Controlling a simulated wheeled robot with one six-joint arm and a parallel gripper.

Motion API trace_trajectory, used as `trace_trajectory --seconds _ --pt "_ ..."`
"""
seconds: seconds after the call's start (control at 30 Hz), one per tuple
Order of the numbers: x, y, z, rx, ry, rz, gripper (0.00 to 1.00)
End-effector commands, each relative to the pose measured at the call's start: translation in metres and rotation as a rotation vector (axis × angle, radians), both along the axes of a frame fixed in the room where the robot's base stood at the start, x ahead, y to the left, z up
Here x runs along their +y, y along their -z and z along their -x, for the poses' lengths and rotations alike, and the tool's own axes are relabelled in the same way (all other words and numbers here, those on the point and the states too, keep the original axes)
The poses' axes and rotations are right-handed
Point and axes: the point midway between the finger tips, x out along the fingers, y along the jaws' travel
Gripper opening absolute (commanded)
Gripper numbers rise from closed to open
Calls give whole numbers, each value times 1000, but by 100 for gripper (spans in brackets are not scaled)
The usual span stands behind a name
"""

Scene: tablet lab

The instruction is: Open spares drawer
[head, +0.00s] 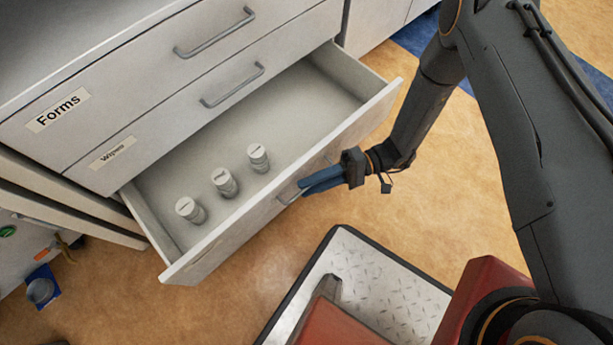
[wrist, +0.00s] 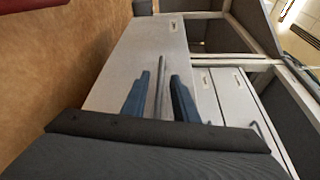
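The spares drawer (head: 345,128), the lowest of the three drawers in view, is pulled well out of the cabinet. Three small lidded jars stand in a row inside it: a left jar (head: 190,210), a middle jar (head: 224,183) and a right jar (head: 258,158). Its front (wrist: 115,75) fills the middle of the wrist view, with a small label too small to read. My gripper (head: 308,187) is at the drawer's bar handle (head: 288,196). In the wrist view the handle (wrist: 160,82) lies between the blue fingers (wrist: 160,80), with a gap visible on each side.
The Forms drawer (head: 150,75) and the Wipes drawer (head: 170,120) above are shut. Tan floor (head: 420,215) is clear to the right. A small blue object (head: 42,287) is at the lower left.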

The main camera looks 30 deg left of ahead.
Motion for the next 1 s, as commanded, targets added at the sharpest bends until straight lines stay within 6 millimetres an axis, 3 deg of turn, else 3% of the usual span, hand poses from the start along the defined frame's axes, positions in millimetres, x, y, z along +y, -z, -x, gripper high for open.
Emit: trace_trajectory --seconds 0.2,0.4,1.0 --pt "-21 -4 -31 -2 5 0 26" --pt "-33 -5 -49 0 2 0 26" --pt "-36 -5 -52 -1 1 1 26"
